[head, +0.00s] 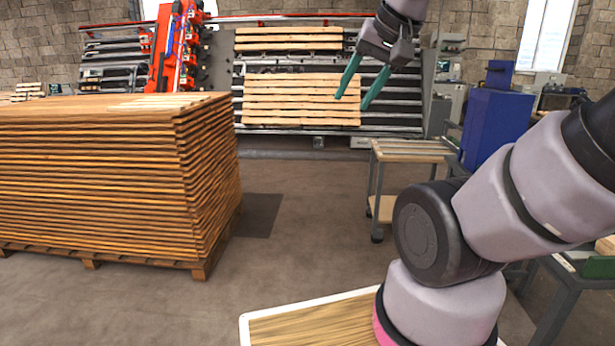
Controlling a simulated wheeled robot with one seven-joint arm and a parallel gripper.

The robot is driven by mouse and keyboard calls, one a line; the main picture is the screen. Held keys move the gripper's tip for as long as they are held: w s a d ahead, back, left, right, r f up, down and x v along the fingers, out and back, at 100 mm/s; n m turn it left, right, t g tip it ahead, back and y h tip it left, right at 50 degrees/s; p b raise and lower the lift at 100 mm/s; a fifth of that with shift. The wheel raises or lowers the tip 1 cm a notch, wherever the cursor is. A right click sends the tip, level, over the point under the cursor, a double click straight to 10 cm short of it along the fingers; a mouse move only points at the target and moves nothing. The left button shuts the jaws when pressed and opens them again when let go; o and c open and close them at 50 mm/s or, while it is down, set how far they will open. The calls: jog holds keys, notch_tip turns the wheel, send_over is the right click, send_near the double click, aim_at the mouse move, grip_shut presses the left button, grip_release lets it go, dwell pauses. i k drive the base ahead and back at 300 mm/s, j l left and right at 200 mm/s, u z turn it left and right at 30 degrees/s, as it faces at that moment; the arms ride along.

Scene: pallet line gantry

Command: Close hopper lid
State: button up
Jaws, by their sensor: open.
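My gripper (351,102) hangs at the top, right of centre, with its two teal fingers pointing down and apart. It is open, with nothing between the fingers. In the picture it overlaps the gantry line behind it, and it touches nothing that I can see. I cannot pick out a hopper lid for certain. A blue box-like machine (492,130) stands to the right of the gripper, with a smaller blue block on top (499,74). Whether this is the hopper, I cannot tell. My arm covers part of the right side.
A tall stack of boards (90,165) on a pallet fills the left. A wheeled cart (414,150) stands in front of the blue machine. The gantry line (395,105) with wooden slats (302,98) and an orange-red unit (165,50) runs behind. Floor between stack and cart is clear.

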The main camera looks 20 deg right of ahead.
aim_at(498, 74)
jog(key=i+l+z, duration=0.15)
jog(key=z, duration=0.3)
jog(key=i+z, duration=0.7)
jog(key=z, duration=0.25)
jog(key=i+z, duration=0.25)
jog(key=i+j+z, duration=0.2)
jog(key=i+j, duration=0.75)
